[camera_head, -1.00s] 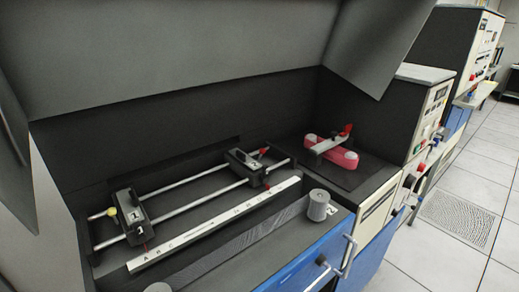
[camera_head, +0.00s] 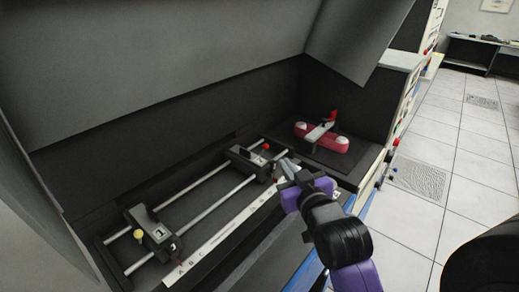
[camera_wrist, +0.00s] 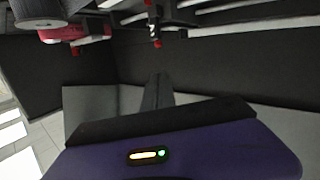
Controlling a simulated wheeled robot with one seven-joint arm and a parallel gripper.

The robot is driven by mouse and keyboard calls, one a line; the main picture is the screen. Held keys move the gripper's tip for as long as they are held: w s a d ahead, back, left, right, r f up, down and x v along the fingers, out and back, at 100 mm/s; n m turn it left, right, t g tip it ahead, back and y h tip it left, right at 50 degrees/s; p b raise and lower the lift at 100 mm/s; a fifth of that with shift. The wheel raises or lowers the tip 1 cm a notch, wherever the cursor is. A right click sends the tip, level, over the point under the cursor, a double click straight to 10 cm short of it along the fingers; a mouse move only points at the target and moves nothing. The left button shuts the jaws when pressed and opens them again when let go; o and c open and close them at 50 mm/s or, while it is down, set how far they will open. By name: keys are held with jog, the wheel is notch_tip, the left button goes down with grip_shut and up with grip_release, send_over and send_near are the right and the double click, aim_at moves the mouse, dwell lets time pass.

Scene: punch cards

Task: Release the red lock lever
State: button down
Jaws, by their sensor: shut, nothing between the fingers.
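A red lever (camera_head: 331,116) stands up at the end of a pale bar over a red-pink base with white round knobs (camera_head: 326,137), on a dark shelf at the back right. A smaller red ball knob (camera_head: 266,146) is on the right black carriage (camera_head: 248,160). I cannot tell for certain which one is the lock lever. My gripper (camera_head: 285,168) is shut and empty, just right of this carriage and in front of the red-pink base, apart from the lever. In the wrist view my fingers (camera_wrist: 157,92) are together; a red part (camera_wrist: 75,36) shows at the upper left.
Two metal rails (camera_head: 205,203) run between the right carriage and a left carriage (camera_head: 150,232) with a yellow knob. A white lettered strip (camera_head: 215,240) lies in front of them. A large grey cover (camera_head: 170,70) overhangs the back. Open floor is at the right.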

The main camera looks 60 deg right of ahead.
jog(key=shift+s+a+f+g+y, duration=0.15)
jog(key=shift+f+g+y, duration=0.15)
jog(key=shift+f, duration=0.65)
jog(key=b, duration=0.6)
send_near(266, 147)
jog(key=x, duration=0.6)
jog(key=shift+d+f, duration=0.15)
jog(key=shift+d, duration=0.2)
jog(key=shift+w, duration=0.25)
